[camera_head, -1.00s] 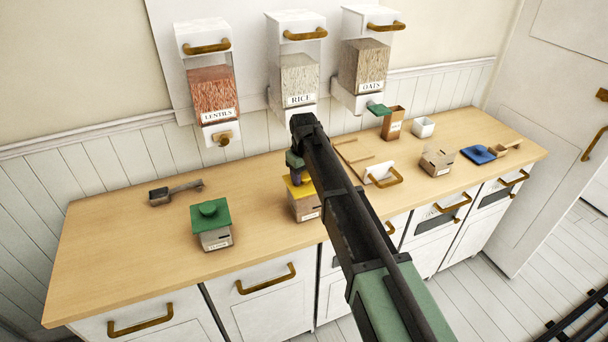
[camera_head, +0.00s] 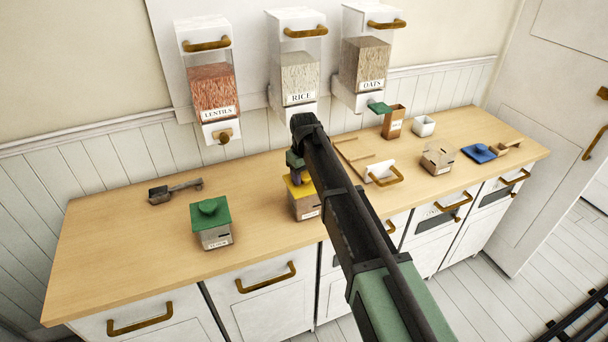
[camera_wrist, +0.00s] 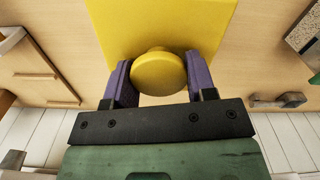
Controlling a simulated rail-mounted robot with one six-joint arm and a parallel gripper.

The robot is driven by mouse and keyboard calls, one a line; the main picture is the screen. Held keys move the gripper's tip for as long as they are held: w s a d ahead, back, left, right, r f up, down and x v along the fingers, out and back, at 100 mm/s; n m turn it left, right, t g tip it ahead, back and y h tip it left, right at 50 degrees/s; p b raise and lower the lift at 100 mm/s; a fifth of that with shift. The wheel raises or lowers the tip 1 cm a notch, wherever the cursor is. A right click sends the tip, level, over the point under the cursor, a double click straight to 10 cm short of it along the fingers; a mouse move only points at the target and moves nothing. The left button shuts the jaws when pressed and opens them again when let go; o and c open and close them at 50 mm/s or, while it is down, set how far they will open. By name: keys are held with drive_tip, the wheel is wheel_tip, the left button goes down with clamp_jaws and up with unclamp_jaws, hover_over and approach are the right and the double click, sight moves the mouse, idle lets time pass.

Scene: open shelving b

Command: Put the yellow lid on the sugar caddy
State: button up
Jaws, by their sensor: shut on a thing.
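The yellow lid (camera_wrist: 160,30) fills the top middle of the wrist view. Its round knob (camera_wrist: 158,72) sits between the purple fingers of my gripper (camera_wrist: 160,80), which is shut on it. In the head view the yellow lid (camera_head: 297,188) is at the top of a wooden caddy (camera_head: 307,207) with a white label. My arm hides the lid's right part and most of the gripper. The label is too small to read, and I cannot tell whether the lid is fully seated. The caddy is hidden beneath the lid in the wrist view.
A caddy with a green lid (camera_head: 210,211) stands to the left. A dark tool (camera_head: 175,191) lies behind it. An uncovered caddy (camera_head: 438,158), a blue lid (camera_head: 479,152) and a small white pot (camera_head: 423,126) are to the right. Dispensers hang above. The counter's left end is clear.

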drive_tip(key=shift+f, duration=0.2)
drive_tip(key=shift+f+b, duration=0.2)
drive_tip(key=shift+b, duration=0.2)
drive_tip(key=shift+f, duration=0.2)
idle(0.5)
drive_tip(key=o, duration=1)
drive_tip(key=shift+o, duration=0.2)
wheel_tip(320, 180, up, 7)
drive_tip(key=p, duration=0.6)
drive_tip(key=shift+r+p, duration=0.15)
drive_tip(key=shift+p, duration=0.25)
